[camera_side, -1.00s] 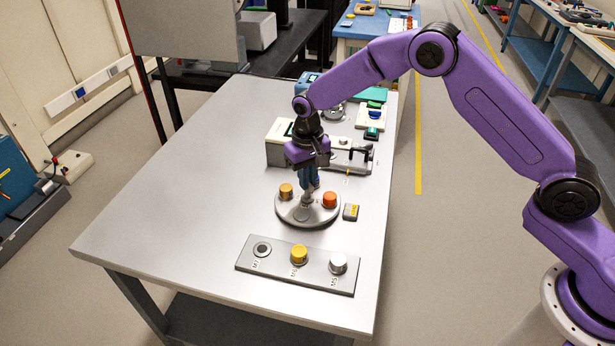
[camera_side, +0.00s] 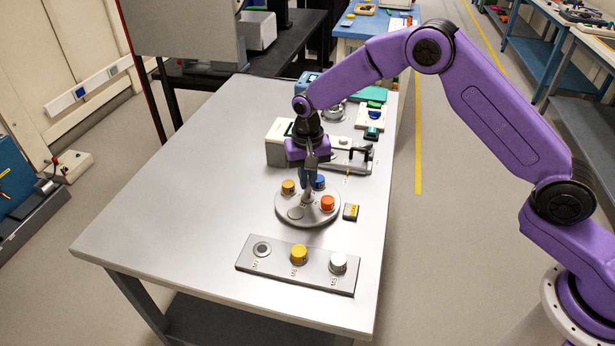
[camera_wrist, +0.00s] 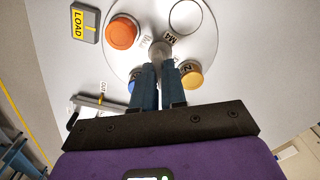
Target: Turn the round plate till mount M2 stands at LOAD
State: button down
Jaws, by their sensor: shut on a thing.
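The round plate (camera_side: 284,212) lies on the table. It carries an orange mount (camera_side: 327,203) at right, a tan-yellow mount (camera_side: 288,187) at left, a blue mount (camera_side: 319,181) behind and an empty round seat (camera_side: 296,213) in front. My gripper (camera_side: 307,193) points down, shut on the plate's centre post (camera_wrist: 160,50). The LOAD marker (camera_side: 350,212) stands just right of the plate. In the wrist view the orange mount (camera_wrist: 122,32) is nearest LOAD (camera_wrist: 84,22). M4 reads near the empty seat (camera_wrist: 186,17). The other plate labels are partly hidden or too small; I cannot tell which is M2.
A grey rack (camera_side: 316,273) in front holds a yellow and a white mount, with one empty place. Behind the plate are a bracketed stage (camera_side: 347,157) and a pale box (camera_side: 277,145). The table's left side is clear.

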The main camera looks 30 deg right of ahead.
jog(key=m, duration=0.7)
jog(key=shift+r, duration=0.1)
jog(key=m, duration=0.4)
jog(key=shift+w+m, duration=0.1)
jog(key=shift+m, duration=1.7)
jog(key=c, duration=1.2)
grip_release()
notch_tip(320, 180, up, 17)
jog(key=shift+r, duration=0.2)
